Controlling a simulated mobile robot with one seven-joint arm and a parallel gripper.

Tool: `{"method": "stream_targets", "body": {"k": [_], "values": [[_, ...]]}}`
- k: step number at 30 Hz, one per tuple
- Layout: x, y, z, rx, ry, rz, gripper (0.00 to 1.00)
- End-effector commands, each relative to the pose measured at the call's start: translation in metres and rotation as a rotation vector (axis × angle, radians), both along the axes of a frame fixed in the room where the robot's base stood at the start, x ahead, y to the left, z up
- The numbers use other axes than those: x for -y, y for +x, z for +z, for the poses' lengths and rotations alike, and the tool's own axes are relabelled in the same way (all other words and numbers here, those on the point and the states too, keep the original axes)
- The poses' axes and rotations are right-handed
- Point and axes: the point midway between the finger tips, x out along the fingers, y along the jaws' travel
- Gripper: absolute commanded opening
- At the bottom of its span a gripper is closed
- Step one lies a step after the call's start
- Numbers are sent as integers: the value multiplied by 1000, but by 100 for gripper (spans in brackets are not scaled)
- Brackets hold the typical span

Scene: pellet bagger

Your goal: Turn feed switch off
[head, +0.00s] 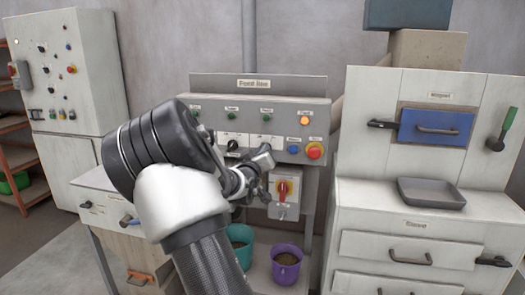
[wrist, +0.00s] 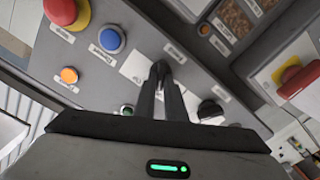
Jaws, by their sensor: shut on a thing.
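The control panel (head: 258,85) headed "Feed line" carries switches, lamps and buttons. My gripper (head: 264,157) is at the panel front, left of the blue button. In the wrist view, my gripper (wrist: 160,72) has its fingers together on a small dark switch knob over a white plate (wrist: 136,68). The fingers hide most of this knob, and its label and setting cannot be read. A second black knob (head: 232,146) sits to its left; it also shows in the wrist view (wrist: 210,110).
A blue button (head: 293,149), a red stop button (head: 314,151) and an orange lamp (head: 304,120) are close by. Below is a red rotary handle (head: 282,190). Teal (head: 240,237) and purple (head: 286,256) buckets stand under the panel.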

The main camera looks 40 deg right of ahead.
Motion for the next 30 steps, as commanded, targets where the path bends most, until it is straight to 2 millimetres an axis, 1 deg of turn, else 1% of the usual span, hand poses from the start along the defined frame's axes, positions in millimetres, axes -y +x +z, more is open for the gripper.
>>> {"method": "stream_targets", "body": {"k": [14, 15, 18, 26, 30], "values": [[0, 0, -1, -14, -9, 0, 0], [0, 0, -1, -14, -9, 0, 13], [0, 0, -1, -14, -9, 0, 29], [0, 0, 0, -12, -9, -1, 29], [-6, -4, 0, -12, -8, 1, 29]]}}
